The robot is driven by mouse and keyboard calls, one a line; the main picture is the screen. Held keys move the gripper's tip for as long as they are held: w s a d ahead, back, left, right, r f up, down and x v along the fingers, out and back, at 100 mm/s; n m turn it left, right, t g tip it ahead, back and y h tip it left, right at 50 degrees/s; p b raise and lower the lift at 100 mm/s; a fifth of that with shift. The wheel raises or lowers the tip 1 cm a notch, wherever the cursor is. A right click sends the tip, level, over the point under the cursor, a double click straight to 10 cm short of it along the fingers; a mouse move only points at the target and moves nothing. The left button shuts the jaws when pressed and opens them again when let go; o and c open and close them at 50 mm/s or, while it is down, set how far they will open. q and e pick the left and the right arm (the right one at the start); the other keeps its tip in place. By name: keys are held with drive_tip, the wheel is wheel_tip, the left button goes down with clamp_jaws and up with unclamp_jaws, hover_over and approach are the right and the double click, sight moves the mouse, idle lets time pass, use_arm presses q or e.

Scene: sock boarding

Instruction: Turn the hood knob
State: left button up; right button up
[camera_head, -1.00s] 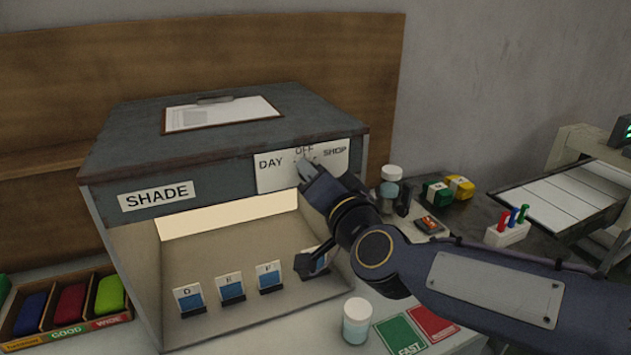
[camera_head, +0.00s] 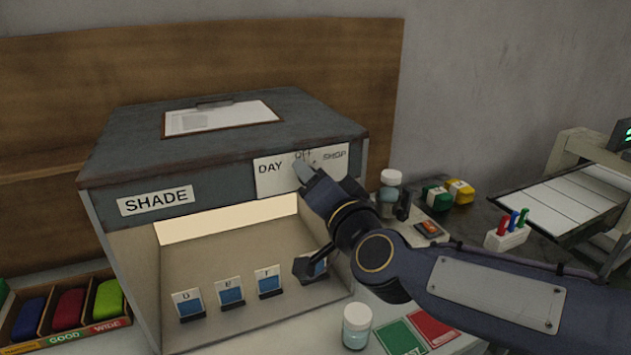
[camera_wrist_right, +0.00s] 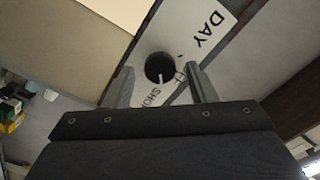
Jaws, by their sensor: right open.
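The hood knob (camera_wrist_right: 158,68) is a round dark knob with a pale pointer line, on the white label plate (camera_head: 273,175) at the hood's front. The plate reads DAY, OFF and SHOP. In the right wrist view the pointer line lies toward the SHOP lettering; its exact setting is unclear. My right gripper (camera_wrist_right: 163,88) is open, with one finger on either side of the knob in this view. Contact cannot be told. My left gripper is not in view.
The grey hood (camera_head: 230,125) carries a clipboard (camera_head: 220,117) on top and a SHADE label. Several blue sample cards (camera_head: 231,292) stand inside it. A white-capped jar (camera_head: 357,325) stands by the green and red cards. Another jar (camera_head: 390,190) and small boxes lie behind my right arm.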

drive_tip(key=v, duration=0.7)
drive_tip(key=shift+s+d+p, duration=0.15)
drive_tip(key=shift+s+p, duration=0.15)
drive_tip(key=shift+s, duration=0.05)
drive_tip(key=s+d+f+n+g+h+p, duration=0.2)
drive_tip(key=s+d+f+n+g+h, duration=0.1)
drive_tip(key=s+d+f+g, duration=0.8)
drive_tip(key=s+d+f, duration=0.5)
drive_tip(key=s+f, duration=0.3)
drive_tip(key=shift+d+f+n, duration=0.25)
drive_tip(key=shift+d+n, duration=0.15)
